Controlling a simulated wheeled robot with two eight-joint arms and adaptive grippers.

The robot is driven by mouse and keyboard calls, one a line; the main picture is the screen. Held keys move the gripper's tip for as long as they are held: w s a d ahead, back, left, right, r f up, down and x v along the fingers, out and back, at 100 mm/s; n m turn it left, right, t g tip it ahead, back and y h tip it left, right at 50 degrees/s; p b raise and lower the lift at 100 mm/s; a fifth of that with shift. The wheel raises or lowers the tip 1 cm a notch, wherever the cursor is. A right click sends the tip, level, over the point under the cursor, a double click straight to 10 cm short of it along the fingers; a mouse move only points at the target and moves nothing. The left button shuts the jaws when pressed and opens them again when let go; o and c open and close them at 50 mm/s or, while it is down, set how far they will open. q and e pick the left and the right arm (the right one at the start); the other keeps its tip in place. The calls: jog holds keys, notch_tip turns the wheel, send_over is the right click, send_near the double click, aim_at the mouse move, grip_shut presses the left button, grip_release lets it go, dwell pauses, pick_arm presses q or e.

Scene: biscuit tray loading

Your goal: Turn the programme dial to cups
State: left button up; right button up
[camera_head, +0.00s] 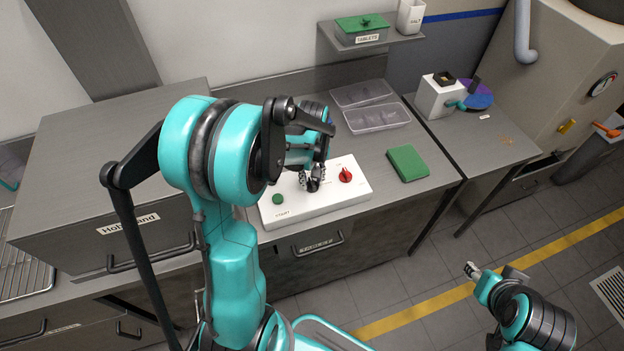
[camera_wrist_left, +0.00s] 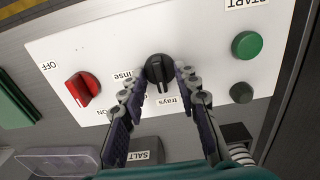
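A white control panel (camera_head: 340,194) sits on the counter; it also fills much of the left wrist view (camera_wrist_left: 210,45). The black programme dial (camera_wrist_left: 158,68) is on it, with the labels "rinse" and "trays" partly showing beside it. A pale mark on the dial points down towards "trays". The "cups" label is not visible. My left gripper (camera_head: 312,184) is at the dial, its two fingers (camera_wrist_left: 160,84) open on either side, with small gaps seeming to show. My right gripper (camera_head: 472,270) is over the floor at the lower right, away from the panel; its opening is unclear.
A red switch (camera_wrist_left: 83,88) marked OFF and ON and a green START button (camera_wrist_left: 246,45) flank the dial. A dark round knob (camera_wrist_left: 241,92) is below the button. Clear trays (camera_head: 378,118) and a green block (camera_head: 408,163) lie on the counter.

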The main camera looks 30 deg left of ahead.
pick_arm(q)
grip_shut()
jog(key=shift+m, duration=0.3)
jog(key=m+b, duration=0.1)
jog(key=m, duration=0.3)
jog(key=shift+m+b, duration=0.3)
jog(key=shift+m, duration=1.8)
grip_release()
